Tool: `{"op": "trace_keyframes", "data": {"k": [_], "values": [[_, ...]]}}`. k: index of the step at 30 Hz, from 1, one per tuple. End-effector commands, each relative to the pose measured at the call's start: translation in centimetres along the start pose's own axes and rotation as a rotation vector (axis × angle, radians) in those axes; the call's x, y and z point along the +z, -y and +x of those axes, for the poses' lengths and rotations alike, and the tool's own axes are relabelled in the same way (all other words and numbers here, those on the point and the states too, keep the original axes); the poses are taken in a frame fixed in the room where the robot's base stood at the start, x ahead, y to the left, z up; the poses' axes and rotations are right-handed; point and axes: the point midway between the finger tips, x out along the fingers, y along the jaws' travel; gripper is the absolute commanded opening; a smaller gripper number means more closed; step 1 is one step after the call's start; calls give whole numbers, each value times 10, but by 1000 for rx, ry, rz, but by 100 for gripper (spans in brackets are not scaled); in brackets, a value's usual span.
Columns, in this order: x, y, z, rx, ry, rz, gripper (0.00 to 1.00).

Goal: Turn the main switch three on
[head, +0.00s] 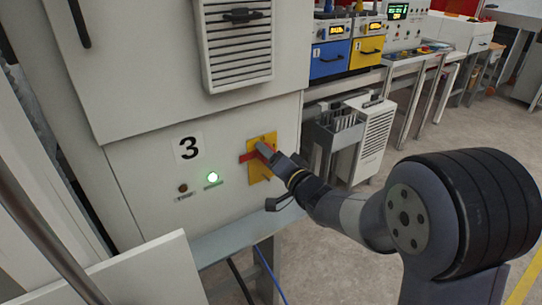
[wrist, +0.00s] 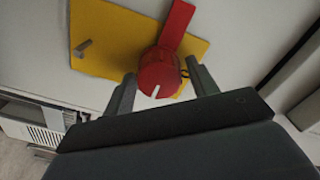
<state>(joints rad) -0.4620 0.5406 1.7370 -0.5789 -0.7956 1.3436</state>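In the head view the handle's bar points left, roughly level. The wrist view shows its red knob (wrist: 159,73) with a white mark, on the yellow plate (wrist: 110,42). My gripper (head: 267,152) is at the switch and covers part of it in the head view. In the wrist view its fingers (wrist: 163,86) are apart, one on each side of the knob. I cannot tell whether they touch it.
A grey ledge (head: 235,238) runs below the cabinet. A white panel (head: 140,278) stands at the lower left. Open floor lies to the right.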

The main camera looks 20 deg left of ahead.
Motion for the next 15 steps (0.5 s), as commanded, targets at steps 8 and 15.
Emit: {"op": "trace_keyframes", "data": {"k": [8, 15], "values": [[0, 0, 0, 0, 0, -1, 63], [0, -1, -16, 0, 0, -2, 63]]}}
